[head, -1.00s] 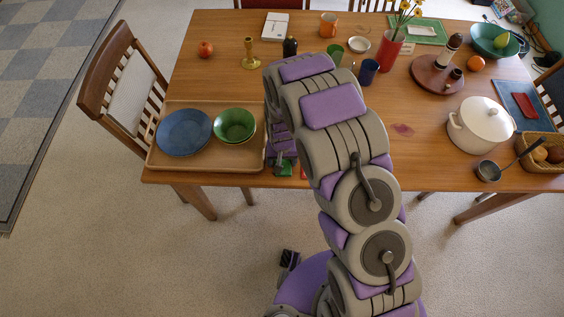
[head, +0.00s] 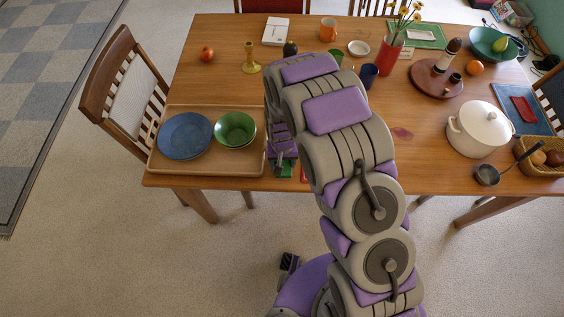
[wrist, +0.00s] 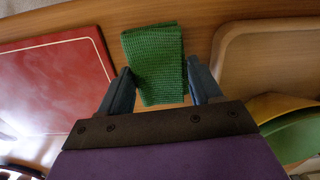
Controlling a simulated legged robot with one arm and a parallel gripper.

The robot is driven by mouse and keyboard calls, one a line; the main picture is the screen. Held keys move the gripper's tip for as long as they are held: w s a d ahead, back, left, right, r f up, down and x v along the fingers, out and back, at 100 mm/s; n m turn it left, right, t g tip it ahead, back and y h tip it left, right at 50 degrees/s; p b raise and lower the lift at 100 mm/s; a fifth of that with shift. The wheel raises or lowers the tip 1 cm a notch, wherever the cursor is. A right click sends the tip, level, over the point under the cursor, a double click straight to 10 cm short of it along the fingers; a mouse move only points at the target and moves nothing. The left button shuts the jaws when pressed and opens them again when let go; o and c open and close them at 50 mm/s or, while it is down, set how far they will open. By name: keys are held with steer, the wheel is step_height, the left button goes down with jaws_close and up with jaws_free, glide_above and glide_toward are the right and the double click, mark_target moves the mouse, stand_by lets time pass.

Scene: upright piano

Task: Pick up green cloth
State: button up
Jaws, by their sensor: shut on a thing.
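The green cloth (wrist: 155,62) is a folded, ribbed piece between my gripper's two fingers in the wrist view. My gripper (wrist: 160,75) is shut on it, with one finger at each side. In the head view only a small green part of the cloth (head: 285,173) shows at the table's front edge, just below my gripper (head: 283,160). My arm hides much of that spot. I cannot tell whether the cloth is clear of the table top.
A wooden tray (head: 166,112) with a blue plate (head: 184,135) and green bowl (head: 235,129) lies left of my gripper. A red board (wrist: 55,80) is on the cloth's other side.

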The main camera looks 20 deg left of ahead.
steer(key=s+d+r+p, duration=0.1)
steer(key=s+d, duration=0.2)
steer(key=s, duration=0.4)
steer(key=s+d+r+p, duration=0.1)
steer(key=s+d, duration=0.3)
steer(key=s, duration=0.3)
steer(key=shift+s+r, duration=0.15)
steer(key=shift+r, duration=0.2)
